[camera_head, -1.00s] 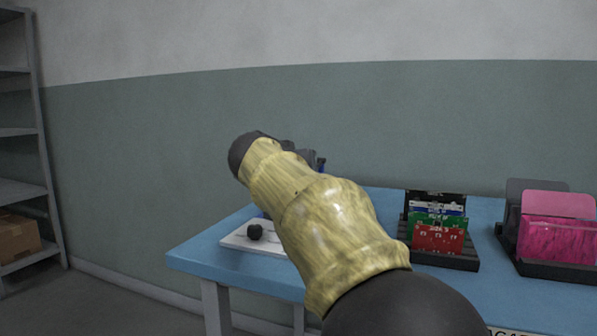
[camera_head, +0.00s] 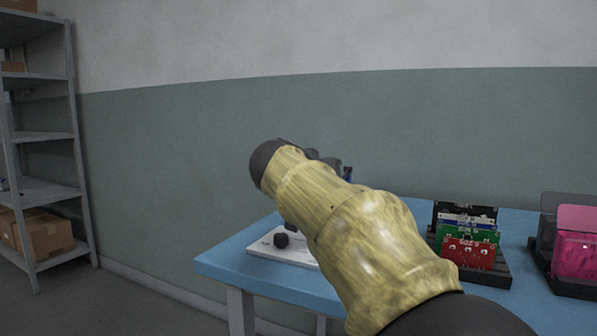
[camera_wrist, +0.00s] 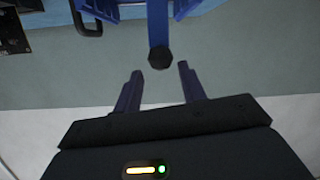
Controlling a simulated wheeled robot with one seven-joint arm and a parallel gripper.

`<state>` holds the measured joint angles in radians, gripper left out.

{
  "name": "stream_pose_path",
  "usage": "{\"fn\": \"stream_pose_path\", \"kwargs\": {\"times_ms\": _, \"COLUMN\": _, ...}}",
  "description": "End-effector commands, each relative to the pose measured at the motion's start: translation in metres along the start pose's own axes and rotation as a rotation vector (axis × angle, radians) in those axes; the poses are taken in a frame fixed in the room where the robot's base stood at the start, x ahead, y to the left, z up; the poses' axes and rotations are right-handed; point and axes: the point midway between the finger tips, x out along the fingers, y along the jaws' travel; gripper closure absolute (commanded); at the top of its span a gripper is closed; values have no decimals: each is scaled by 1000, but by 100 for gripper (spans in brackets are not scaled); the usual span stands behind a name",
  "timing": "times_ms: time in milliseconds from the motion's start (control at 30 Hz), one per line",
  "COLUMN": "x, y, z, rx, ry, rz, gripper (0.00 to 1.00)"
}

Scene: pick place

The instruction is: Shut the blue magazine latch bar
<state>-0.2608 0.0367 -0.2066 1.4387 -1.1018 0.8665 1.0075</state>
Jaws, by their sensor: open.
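In the wrist view, a blue bar (camera_wrist: 158,24) runs down from a blue frame, likely the magazine (camera_wrist: 103,10), at the top edge. The bar ends in a black knob (camera_wrist: 160,58). My gripper (camera_wrist: 160,68) is open, with one dark finger on each side of the knob's lower end. The knob appears between the fingertips; whether they are level with it in depth I cannot tell.
A blue table (camera_head: 225,262) stands against the wall. On it are a white plate (camera_head: 265,251) with a black knob (camera_head: 281,240), a rack of coloured cards (camera_head: 468,252) and a pink box (camera_head: 575,255). A grey shelf (camera_head: 75,150) with cartons stands at left.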

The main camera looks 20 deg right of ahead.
Motion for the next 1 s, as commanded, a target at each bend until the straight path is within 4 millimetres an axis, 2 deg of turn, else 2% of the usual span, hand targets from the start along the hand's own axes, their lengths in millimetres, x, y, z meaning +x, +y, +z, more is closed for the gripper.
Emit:
{"fn": "stream_pose_path", "kwargs": {"times_ms": 100, "x": -26, "y": -2, "z": -3, "rx": -1, "ry": 2, "rz": -8, "gripper": 59}}
{"fn": "stream_pose_path", "kwargs": {"times_ms": 633, "x": -130, "y": -2, "z": -3, "rx": -3, "ry": 2, "rz": -9, "gripper": 59}}
{"fn": "stream_pose_path", "kwargs": {"times_ms": 800, "x": -149, "y": -3, "z": -1, "rx": -3, "ry": 1, "rz": -8, "gripper": 59}}
{"fn": "stream_pose_path", "kwargs": {"times_ms": 1000, "x": -153, "y": -4, "z": 1, "rx": -3, "ry": 1, "rz": -7, "gripper": 59}}
